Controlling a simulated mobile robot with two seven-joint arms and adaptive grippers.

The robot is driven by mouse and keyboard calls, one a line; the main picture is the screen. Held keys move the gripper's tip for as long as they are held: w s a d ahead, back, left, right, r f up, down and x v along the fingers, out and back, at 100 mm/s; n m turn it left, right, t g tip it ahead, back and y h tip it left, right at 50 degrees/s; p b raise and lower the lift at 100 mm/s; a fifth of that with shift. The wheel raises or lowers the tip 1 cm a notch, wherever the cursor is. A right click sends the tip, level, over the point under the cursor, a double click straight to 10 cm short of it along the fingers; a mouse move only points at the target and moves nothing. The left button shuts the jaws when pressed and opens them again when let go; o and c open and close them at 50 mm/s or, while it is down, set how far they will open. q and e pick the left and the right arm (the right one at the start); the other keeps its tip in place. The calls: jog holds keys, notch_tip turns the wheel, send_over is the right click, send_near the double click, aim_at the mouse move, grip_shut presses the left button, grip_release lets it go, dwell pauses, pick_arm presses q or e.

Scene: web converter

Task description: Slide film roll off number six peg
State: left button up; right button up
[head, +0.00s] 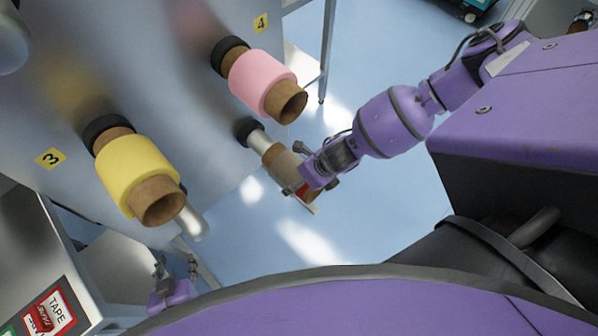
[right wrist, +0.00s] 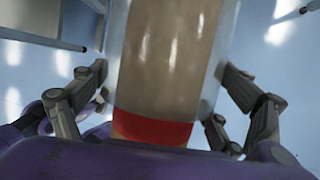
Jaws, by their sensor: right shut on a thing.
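The film roll (head: 282,164), a tan core under clear film with a red band at its outer end, sits on a silver peg (head: 259,141) with a black collar at the panel. Bare peg shows between the collar and the roll. No number label shows beside this peg. My right gripper (head: 306,180) is at the roll's outer end with its fingers around it. In the right wrist view the roll (right wrist: 168,60) lies between the two fingers, with the red band near the palm. My left gripper (head: 175,265) is at the lower left, open and empty, below the pegs.
A pink roll (head: 258,77) is on a peg near label 4, just above. A yellow roll (head: 133,170) is on a peg near label 3. A bare silver rod (head: 192,222) ends below it. A metal table (head: 60,275) with a TAPE sign stands lower left. Blue floor is clear below.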

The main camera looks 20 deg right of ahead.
jog(key=shift+s+d+r, duration=0.1)
jog(key=shift+s+d, duration=0.15)
jog(key=shift+s, duration=0.45)
